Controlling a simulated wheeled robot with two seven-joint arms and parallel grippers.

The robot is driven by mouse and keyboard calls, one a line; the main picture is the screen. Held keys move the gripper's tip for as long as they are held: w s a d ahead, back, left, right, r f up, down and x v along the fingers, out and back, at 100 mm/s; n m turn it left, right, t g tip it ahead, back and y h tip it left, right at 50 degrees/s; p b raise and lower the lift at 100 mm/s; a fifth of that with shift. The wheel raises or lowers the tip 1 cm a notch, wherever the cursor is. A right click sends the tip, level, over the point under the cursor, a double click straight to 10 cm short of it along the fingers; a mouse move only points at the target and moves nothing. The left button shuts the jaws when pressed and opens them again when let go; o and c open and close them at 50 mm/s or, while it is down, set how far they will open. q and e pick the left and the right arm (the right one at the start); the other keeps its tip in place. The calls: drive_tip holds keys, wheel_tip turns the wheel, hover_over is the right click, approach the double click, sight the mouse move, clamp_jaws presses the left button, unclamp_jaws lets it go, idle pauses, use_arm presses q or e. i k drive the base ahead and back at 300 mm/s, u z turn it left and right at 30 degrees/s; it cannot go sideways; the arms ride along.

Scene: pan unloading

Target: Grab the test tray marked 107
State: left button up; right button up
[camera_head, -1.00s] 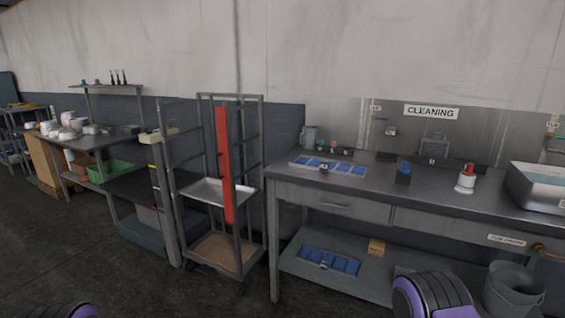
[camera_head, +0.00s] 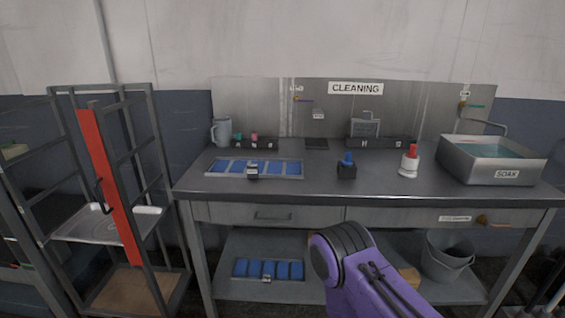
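No number 107 can be read on any tray. A tray with several blue compartments (camera_head: 296,177) lies on the left part of the steel table top, with a small tag at its front. A similar blue-compartment tray (camera_head: 235,275) lies on the lower shelf, also with a tag at its front. A bare metal tray (camera_head: 85,226) sits on the rack at the left. A purple and black link of my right arm shows at the bottom centre, in front of the lower shelf. Neither of my grippers is in view.
The steel table (camera_head: 320,186) holds a grey jug (camera_head: 221,132), a blue-topped dark item (camera_head: 346,170), a red-topped white bottle (camera_head: 409,165) and a SOAK basin (camera_head: 470,165). A rack with a red bar (camera_head: 110,185) stands left. A bucket (camera_head: 447,257) is below.

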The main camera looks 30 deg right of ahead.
sight(220, 167)
drive_tip(key=z, duration=0.65)
drive_tip(key=i, duration=0.6)
drive_tip(key=z, duration=0.75)
